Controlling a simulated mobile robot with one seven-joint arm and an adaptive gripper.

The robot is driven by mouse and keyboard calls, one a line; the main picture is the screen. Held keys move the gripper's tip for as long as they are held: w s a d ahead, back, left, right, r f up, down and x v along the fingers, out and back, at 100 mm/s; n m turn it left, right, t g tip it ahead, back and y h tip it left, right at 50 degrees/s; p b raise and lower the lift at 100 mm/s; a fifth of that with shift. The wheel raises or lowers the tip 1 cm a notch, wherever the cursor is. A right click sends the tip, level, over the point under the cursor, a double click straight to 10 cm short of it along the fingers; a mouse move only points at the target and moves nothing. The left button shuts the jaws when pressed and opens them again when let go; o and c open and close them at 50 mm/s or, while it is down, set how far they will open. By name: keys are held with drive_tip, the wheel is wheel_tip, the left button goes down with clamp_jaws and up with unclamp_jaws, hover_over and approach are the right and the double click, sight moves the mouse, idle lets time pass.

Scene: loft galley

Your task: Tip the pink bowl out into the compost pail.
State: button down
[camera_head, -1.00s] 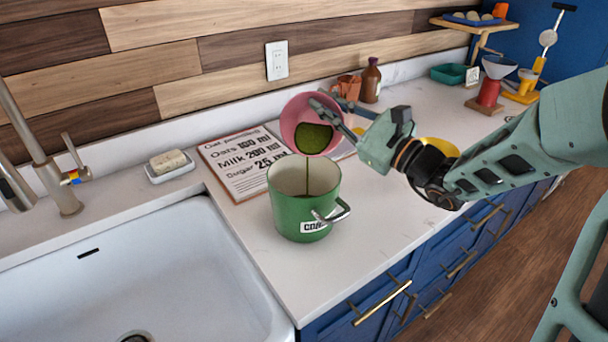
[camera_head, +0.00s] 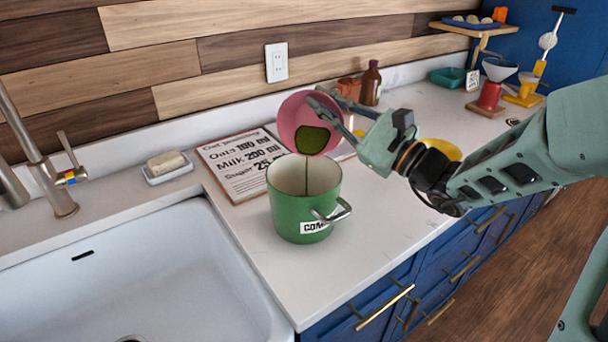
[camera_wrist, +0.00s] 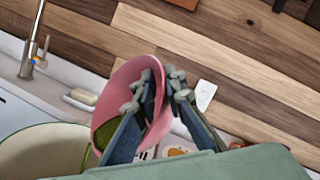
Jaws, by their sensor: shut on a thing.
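The pink bowl (camera_head: 293,113) is held tilted on its side above the green compost pail (camera_head: 297,215), its opening facing the camera and down. Dark green contents (camera_head: 312,140) lie in its lower part, and a thin dark stream runs from its lower rim into the pail. My gripper (camera_head: 322,103) is shut on the bowl's right side. In the wrist view the fingers (camera_wrist: 160,92) grip the pink bowl (camera_wrist: 115,85), with the pail's rim (camera_wrist: 45,130) below left. The pail stands upright on the counter; its floor is hidden.
A recipe board (camera_head: 240,165) lies behind the pail. The white sink (camera_head: 150,270) is at left, with a faucet (camera_head: 50,180) and a soap dish (camera_head: 168,172). A brown bottle (camera_head: 371,84) and yellow bowl (camera_head: 440,148) stand right of the pail. The counter in front is clear.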

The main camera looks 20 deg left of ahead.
drive_tip(key=shift+s+r+n+b, duration=0.15)
drive_tip(key=shift+s+n+b, duration=0.45)
drive_tip(key=shift+s+b, duration=0.45)
drive_tip(key=shift+s+r+n+g+y+b, duration=0.1)
drive_tip(key=shift+s+n+g+y+b, duration=0.25)
drive_tip(key=shift+n+b, duration=0.55)
drive_tip(key=shift+s+r+n+g+y+b, duration=0.1)
drive_tip(key=shift+s+n+y+b, duration=0.3)
drive_tip(key=shift+b, duration=0.95)
drive_tip(key=shift+s+r+n+g+y+b, duration=0.1)
drive_tip(key=shift+s+n+g+y+b, duration=0.15)
drive_tip(key=shift+s+n+y+b, duration=0.6)
drive_tip(key=w+m+h+p, duration=0.1)
drive_tip(key=p, duration=0.1)
drive_tip(key=w+m+t+p, duration=0.1)
drive_tip(key=p, duration=0.1)
drive_tip(key=w+m+h+p, duration=0.1)
drive_tip(key=m+p, duration=0.1)
drive_tip(key=shift+w+r+h+p, duration=0.2)
drive_tip(key=shift+r+h+p, duration=0.1)
drive_tip(key=shift+r+p, duration=0.1)
drive_tip(key=shift+w+f+m+t+p, duration=0.3)
drive_tip(key=shift+w+f+m+p, duration=0.15)
drive_tip(key=shift+w+f+m, duration=0.2)
